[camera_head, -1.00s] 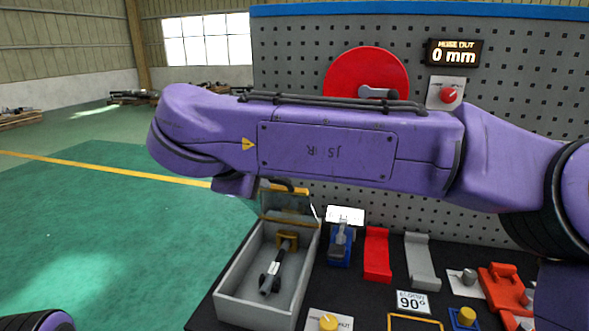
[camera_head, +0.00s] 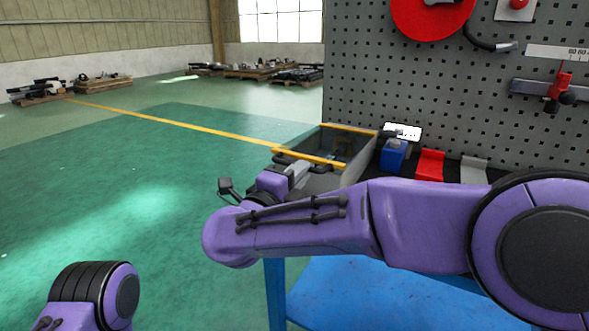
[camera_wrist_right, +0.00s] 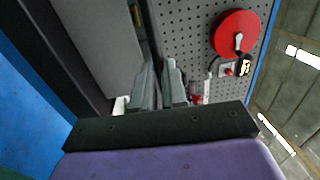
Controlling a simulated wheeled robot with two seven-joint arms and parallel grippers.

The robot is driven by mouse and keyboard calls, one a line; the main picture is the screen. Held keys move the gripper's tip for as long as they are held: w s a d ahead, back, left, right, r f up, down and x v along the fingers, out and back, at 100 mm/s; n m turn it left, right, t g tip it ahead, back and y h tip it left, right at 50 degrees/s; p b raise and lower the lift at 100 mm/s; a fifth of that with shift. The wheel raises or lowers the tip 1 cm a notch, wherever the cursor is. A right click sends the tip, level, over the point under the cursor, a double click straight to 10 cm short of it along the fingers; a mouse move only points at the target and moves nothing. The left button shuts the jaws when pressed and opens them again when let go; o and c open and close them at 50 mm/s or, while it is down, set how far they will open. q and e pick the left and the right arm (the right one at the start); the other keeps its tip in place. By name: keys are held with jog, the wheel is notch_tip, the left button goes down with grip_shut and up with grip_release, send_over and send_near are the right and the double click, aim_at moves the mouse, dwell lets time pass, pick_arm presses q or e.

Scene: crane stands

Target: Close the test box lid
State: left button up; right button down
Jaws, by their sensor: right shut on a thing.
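The test box (camera_head: 345,180) is a grey box at the left end of the workbench. Its see-through lid (camera_head: 310,157) has yellow edge strips and lies swung down over the box, near level; I cannot tell whether it is flush with the rim. A dark handle sits along its front strip. My right gripper (camera_head: 297,170) is at that front edge, shut on the handle, partly hidden by its own wrist. In the right wrist view the gripper's grey fingers (camera_wrist_right: 160,80) are close together beside the grey box wall (camera_wrist_right: 100,40). My left gripper is out of view.
A blue block fixture (camera_head: 395,155), a red stand (camera_head: 430,163) and a grey stand (camera_head: 473,170) are right of the box. The pegboard (camera_head: 430,80) with a red disc (camera_head: 432,15) rises behind. Open green floor (camera_head: 140,190) is to the left.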

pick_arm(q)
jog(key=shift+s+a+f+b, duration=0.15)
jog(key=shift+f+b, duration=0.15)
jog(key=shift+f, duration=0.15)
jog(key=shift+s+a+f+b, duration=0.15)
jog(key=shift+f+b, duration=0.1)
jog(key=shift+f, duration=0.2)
pick_arm(e)
notch_tip(320, 180, down, 3)
jog(key=shift+r, duration=0.2)
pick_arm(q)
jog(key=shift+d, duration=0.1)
pick_arm(e)
jog(key=shift+s+f, duration=0.1)
jog(key=shift+f, duration=0.1)
jog(key=c, duration=1.2)
grip_release()
jog(key=shift+f, duration=0.1)
jog(key=shift+o, duration=0.2)
jog(key=shift+r, duration=0.2)
jog(key=v, duration=0.7)
jog(key=shift+a, duration=0.15)
